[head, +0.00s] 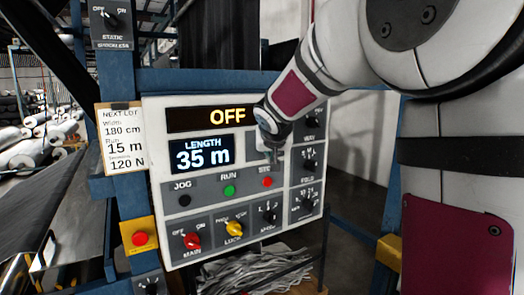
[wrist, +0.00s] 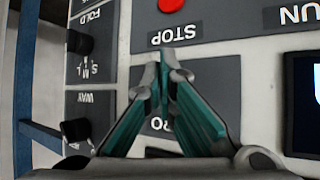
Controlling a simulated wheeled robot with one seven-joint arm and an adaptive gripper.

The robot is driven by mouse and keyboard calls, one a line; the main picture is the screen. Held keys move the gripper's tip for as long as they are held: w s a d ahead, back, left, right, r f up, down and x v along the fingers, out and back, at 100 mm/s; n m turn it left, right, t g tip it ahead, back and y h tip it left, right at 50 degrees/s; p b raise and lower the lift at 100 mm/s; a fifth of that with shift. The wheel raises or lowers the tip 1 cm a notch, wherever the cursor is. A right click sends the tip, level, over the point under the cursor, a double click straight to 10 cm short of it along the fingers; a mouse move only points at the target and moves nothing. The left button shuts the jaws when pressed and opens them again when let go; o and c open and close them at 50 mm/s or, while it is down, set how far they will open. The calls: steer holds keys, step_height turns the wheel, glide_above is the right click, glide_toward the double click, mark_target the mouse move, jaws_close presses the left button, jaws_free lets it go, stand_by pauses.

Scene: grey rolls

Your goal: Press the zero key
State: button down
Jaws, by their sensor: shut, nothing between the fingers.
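The zero key's grey plate (wrist: 222,72) fills the middle of the wrist view, upside down, with the letters "RO" showing between my fingers. The key itself is hidden behind my gripper. My gripper (wrist: 163,76) has its teal fingers shut with tips together, empty, in front of this plate. Whether the tips touch anything cannot be told. In the head view my gripper (head: 270,156) hangs before the panel, right of the length display (head: 202,154), which reads 35 m. The upper display (head: 207,118) reads OFF.
The red stop button (head: 267,182) sits just below my gripper, with the green run button (head: 229,190) and dark jog button (head: 184,200) to its left. Rotary knobs (head: 309,166) line the panel's right side. A red emergency button (head: 140,238) is at the lower left.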

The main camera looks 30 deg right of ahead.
steer(key=shift+w, duration=0.4)
stand_by(0.3)
steer(key=shift+s, duration=0.85)
steer(key=shift+s, duration=0.1)
steer(key=shift+s+d, duration=0.1)
steer(key=shift+s, duration=2.35)
steer(key=s+a+f+n+g+y, duration=0.2)
steer(key=s+a+f, duration=0.2)
steer(key=s+a, duration=0.5)
steer(key=s+a+f+n+g+y+b, duration=0.1)
steer(key=s+a+f+n+y, duration=0.2)
steer(key=s+a, duration=0.7)
steer(key=s+f, duration=0.2)
steer(key=s, duration=0.5)
steer(key=shift+s+a+n+g, duration=0.15)
steer(key=shift+s+n+g, duration=0.15)
steer(key=shift+s+g, duration=0.1)
